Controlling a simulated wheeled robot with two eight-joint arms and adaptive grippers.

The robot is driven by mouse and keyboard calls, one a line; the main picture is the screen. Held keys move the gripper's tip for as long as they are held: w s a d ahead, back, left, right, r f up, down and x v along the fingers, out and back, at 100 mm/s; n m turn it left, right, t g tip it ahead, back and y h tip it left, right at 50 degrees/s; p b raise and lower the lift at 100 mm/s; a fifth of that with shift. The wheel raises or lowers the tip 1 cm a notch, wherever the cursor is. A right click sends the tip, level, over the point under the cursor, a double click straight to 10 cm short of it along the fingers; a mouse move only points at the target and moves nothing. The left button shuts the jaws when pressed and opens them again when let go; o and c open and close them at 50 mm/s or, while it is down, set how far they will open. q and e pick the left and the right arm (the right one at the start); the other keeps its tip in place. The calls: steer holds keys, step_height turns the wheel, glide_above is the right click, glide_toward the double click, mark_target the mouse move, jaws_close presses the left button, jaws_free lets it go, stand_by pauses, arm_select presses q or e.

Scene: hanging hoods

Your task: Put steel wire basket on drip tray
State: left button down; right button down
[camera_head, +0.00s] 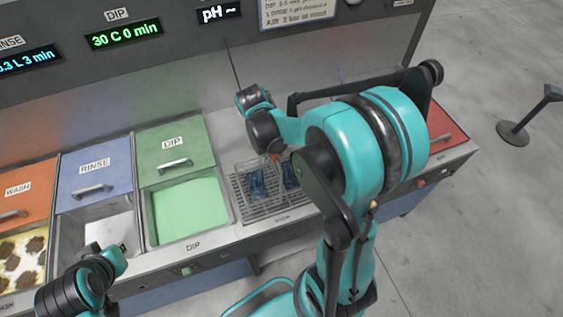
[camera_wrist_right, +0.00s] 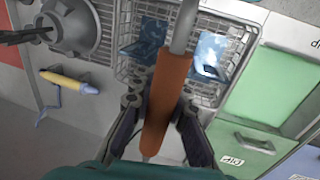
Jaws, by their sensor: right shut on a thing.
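The steel wire basket (camera_wrist_right: 237,48) holds blue pieces (camera_wrist_right: 211,52) and shows under my right gripper; it also shows in the head view (camera_head: 244,168). My right gripper (camera_wrist_right: 160,98) is shut on its orange-brown handle, which joins a steel rod. The drip tray (camera_head: 262,209) is a slatted grid right of the green dip tank. The basket is over the tray; I cannot tell whether it touches. My arm hides the basket's right side in the head view. My left gripper (camera_head: 106,258) is low at the left, over the front edge, apart from the basket; its fingers are unclear.
The green dip tank (camera_head: 188,209), the rinse tank (camera_head: 102,222) and the wash tank (camera_head: 22,262) stand in a row at left, lids raised. A grey round fixture (camera_wrist_right: 72,25) and a yellow-handled tool (camera_wrist_right: 68,82) lie beside the basket in the wrist view.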

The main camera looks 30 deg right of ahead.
step_height(320, 180, down, 6)
steer(key=w, duration=0.2)
steer(key=shift+w+r+b, duration=0.25)
steer(key=shift+b, duration=0.15)
steer(key=shift+d, duration=0.1)
steer(key=shift+f, duration=0.1)
steer(key=c, duration=1.5)
jaws_free()
